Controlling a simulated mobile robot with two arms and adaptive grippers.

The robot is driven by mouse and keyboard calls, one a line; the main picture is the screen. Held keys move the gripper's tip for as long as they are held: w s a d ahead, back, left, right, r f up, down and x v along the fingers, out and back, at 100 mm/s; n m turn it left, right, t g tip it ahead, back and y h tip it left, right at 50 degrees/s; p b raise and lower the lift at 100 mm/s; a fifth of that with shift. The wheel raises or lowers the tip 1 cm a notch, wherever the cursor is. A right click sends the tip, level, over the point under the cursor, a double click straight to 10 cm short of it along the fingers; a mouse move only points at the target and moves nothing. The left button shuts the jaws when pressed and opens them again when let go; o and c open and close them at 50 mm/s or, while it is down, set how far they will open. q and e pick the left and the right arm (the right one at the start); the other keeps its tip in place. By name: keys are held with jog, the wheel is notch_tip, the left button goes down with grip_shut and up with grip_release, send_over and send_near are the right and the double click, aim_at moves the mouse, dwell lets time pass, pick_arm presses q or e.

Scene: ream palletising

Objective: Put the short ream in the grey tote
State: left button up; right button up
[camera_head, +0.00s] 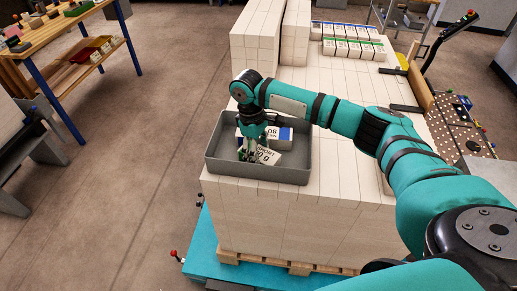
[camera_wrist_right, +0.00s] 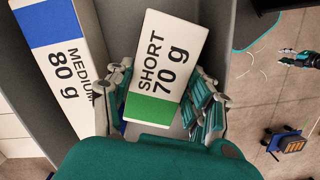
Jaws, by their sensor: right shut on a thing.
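The short ream (camera_head: 267,156), white with a green end and marked SHORT 70 g, is tilted inside the grey tote (camera_head: 256,172). In the right wrist view the short ream (camera_wrist_right: 168,62) lies between the fingers of my right gripper (camera_wrist_right: 165,112), which is shut on it near its green end. My right gripper (camera_head: 250,148) reaches down into the tote from above. Whether the ream touches the tote floor cannot be told. What looks like my left gripper (camera_wrist_right: 297,59) shows small at the right edge of the wrist view, its jaws unclear.
A medium 80 g ream (camera_head: 285,134) with a blue end lies in the tote beside the short one; it also shows in the wrist view (camera_wrist_right: 66,85). The tote stands on a stack of white reams (camera_head: 265,220). Taller stacks (camera_head: 257,45) rise behind.

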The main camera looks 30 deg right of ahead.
jog(key=shift+f, duration=0.15)
jog(key=o, duration=1.1)
jog(key=shift+r, duration=0.35)
notch_tip(320, 180, up, 11)
jog(key=w+b, duration=0.1)
jog(key=b, duration=0.1)
jog(key=shift+w+a+r+b, duration=0.25)
jog(key=shift+a+b, duration=0.1)
jog(key=shift+a, duration=0.1)
